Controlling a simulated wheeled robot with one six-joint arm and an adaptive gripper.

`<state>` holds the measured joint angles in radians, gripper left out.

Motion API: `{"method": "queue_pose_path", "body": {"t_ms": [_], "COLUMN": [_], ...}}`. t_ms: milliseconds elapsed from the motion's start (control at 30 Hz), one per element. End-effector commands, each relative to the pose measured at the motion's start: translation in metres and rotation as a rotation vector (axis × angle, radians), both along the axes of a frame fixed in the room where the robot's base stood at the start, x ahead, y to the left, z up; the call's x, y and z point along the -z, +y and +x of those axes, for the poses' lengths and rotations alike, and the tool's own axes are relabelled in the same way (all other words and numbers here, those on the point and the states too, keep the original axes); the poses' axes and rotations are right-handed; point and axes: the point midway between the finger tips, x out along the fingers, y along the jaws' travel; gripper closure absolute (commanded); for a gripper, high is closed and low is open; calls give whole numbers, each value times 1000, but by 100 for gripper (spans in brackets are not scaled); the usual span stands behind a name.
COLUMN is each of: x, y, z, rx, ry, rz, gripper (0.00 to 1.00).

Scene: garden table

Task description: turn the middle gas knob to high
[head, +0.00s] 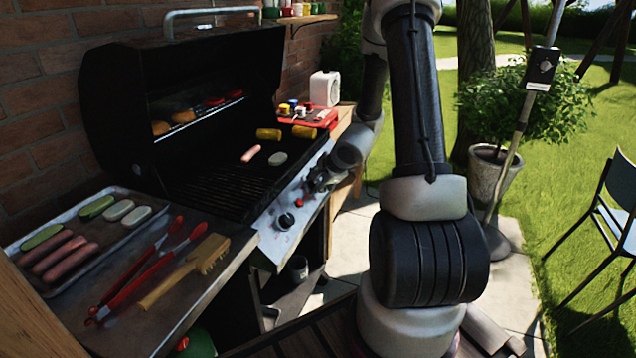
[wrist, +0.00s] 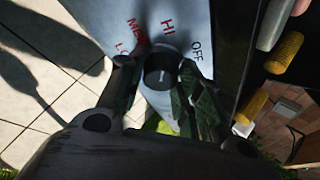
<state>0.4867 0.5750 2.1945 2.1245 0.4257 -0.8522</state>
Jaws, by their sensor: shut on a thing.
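The grill's pale front panel (head: 276,228) carries a black gas knob (head: 286,220) near its left end. My gripper (head: 318,181) is farther along the panel, to the right of that knob. In the wrist view my gripper (wrist: 157,88) is shut on another black gas knob (wrist: 162,68), with one finger on each side. Around this knob the panel (wrist: 102,14) reads LO, MED and HI in red and OFF in dark letters. A short pale mark shows on the knob's face, but its exact setting is hard to tell. My arm and gripper hide part of the panel in the head view.
The grill (head: 205,180) has its lid up, with a sausage (head: 251,153) and corn (head: 268,134) on it. A food tray (head: 150,197), red tongs (head: 140,280) and a brush (head: 190,268) lie on the left shelf. A potted plant (head: 492,175) stands at right.

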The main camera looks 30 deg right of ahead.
Motion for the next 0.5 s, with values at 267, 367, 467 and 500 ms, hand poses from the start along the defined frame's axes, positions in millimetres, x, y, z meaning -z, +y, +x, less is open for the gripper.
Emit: {"method": "queue_pose_path", "body": {"t_ms": [267,367,467,500], "x": [0,0,0,0], "y": [0,0,0,0], "z": [0,0,0,0], "rx": [-2,-1,-1,-1], "ry": [-1,0,0,0], "rz": [-1,0,0,0], "gripper": [89,56,44,44]}}
